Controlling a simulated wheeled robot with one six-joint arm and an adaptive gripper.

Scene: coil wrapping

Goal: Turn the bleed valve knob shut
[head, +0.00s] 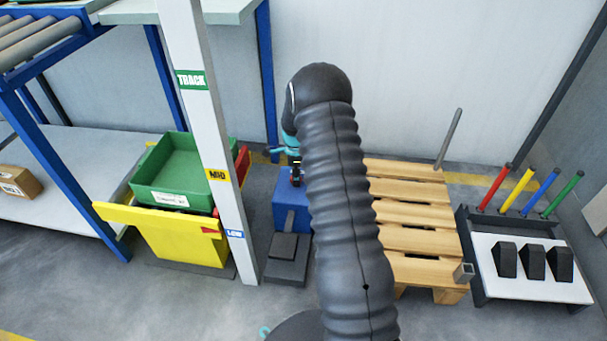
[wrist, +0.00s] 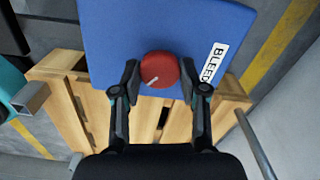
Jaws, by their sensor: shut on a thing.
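The bleed valve knob (wrist: 159,70) is round and red, with a short white mark towards its lower left. It sits on a blue panel (wrist: 115,30) that carries a white label reading BLEED (wrist: 213,62). My gripper (wrist: 160,76) has one dark finger on each side of the knob and is shut on it. In the head view a blue box (head: 287,213) stands on the floor behind my arm. My arm hides part of that box, and the knob cannot be made out clearly there.
A wooden pallet (head: 415,212) with an upright grey post (head: 448,138) is right of my arm. A rack with coloured rods (head: 525,262) stands farther right. A white post (head: 212,130) and yellow and green bins (head: 180,238) are on the left.

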